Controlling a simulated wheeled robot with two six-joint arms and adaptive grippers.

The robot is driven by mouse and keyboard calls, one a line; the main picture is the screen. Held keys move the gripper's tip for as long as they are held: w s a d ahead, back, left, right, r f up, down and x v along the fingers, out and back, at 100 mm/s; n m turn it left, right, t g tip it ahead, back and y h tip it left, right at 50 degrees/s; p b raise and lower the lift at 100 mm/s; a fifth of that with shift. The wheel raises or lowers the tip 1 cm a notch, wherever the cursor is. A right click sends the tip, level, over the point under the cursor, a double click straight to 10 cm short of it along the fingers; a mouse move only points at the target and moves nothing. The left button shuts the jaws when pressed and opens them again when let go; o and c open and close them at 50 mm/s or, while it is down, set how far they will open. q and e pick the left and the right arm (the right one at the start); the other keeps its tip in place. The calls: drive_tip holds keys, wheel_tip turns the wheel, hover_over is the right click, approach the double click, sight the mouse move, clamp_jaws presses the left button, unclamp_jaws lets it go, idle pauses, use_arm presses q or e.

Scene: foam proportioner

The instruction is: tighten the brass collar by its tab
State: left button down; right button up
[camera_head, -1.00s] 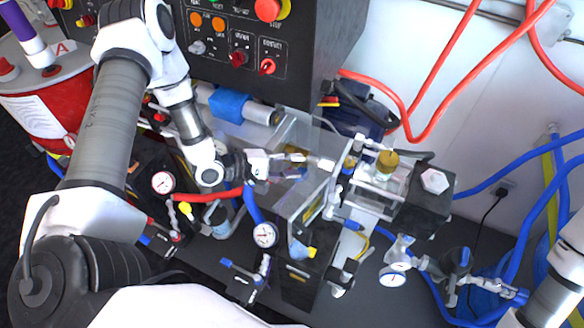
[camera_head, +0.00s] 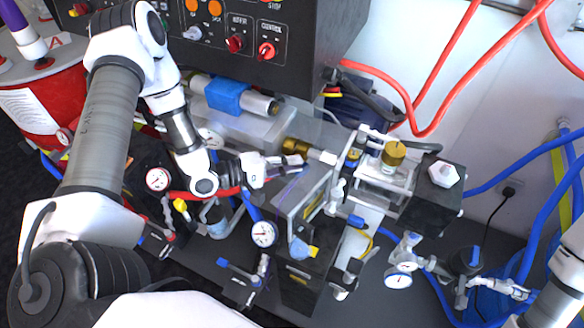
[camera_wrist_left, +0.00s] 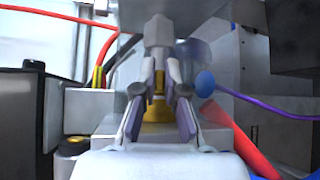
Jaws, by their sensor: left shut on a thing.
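The brass collar (camera_head: 296,146) sits at the left end of a pale fitting, above the clear-walled housing in the middle of the head view. My left gripper (camera_head: 298,163) is right at the collar, along its near side. In the left wrist view, the gripper (camera_wrist_left: 158,88) is shut with a narrow brass piece, apparently the tab (camera_wrist_left: 158,80), between its fingers. More brass (camera_wrist_left: 157,112) shows below it, between the purple-grey finger pads. The fingers hide part of the collar, and its seating cannot be told. My right gripper is out of view.
A black control panel (camera_head: 290,30) with knobs stands behind. Red hoses (camera_head: 420,115) and blue hoses (camera_head: 520,165) run at right. Several gauges (camera_head: 263,233) and valves stand in front. A red hose and purple line (camera_wrist_left: 255,103) lie close right of the gripper in the wrist view.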

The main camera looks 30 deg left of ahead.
use_arm(q)
wheel_tip(320, 180, down, 4)
drive_tip(key=m+t+h+b, duration=0.1)
drive_tip(key=b, duration=0.3)
drive_tip(key=m+t+h+b, duration=0.1)
drive_tip(key=m+b, duration=0.1)
drive_tip(key=b, duration=0.2)
drive_tip(key=m+t+h+b, duration=0.1)
drive_tip(key=b, duration=0.3)
drive_tip(key=shift+f+m, duration=0.25)
drive_tip(key=shift+m, duration=0.05)
drive_tip(key=shift+w+m+h+b, duration=0.15)
drive_tip(key=shift+m+h+b, duration=0.3)
drive_tip(key=shift+b, duration=0.55)
drive_tip(key=c, duration=1.2)
unclamp_jaws()
drive_tip(key=shift+c, duration=0.2)
